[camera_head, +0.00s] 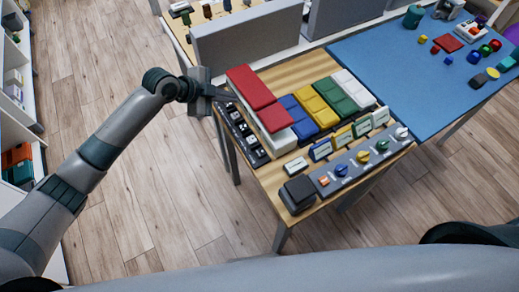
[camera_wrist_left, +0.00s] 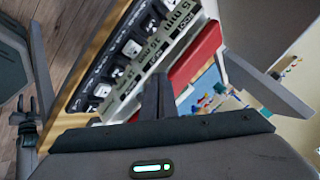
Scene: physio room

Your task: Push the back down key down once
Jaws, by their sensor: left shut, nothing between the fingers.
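A black key panel (camera_head: 241,134) with a row of light-marked keys lies along the left edge of the wooden table. It also shows in the left wrist view (camera_wrist_left: 118,62), at upper left. The key labels are too small to tell which is the back down key. My left gripper (camera_head: 232,98) is shut and empty, near the panel's far end, beside the red blocks. In the left wrist view its closed fingers (camera_wrist_left: 158,97) point toward the area beside the panel and the red blocks. I cannot tell whether they touch anything.
Red blocks (camera_head: 251,87) stand right beside the panel. Blue, yellow, green and white blocks (camera_head: 313,106) lie further right. A grey control box (camera_head: 361,160) with coloured knobs is at the front edge. A grey divider (camera_head: 246,40) stands behind. A blue mat (camera_head: 395,62) covers the right table.

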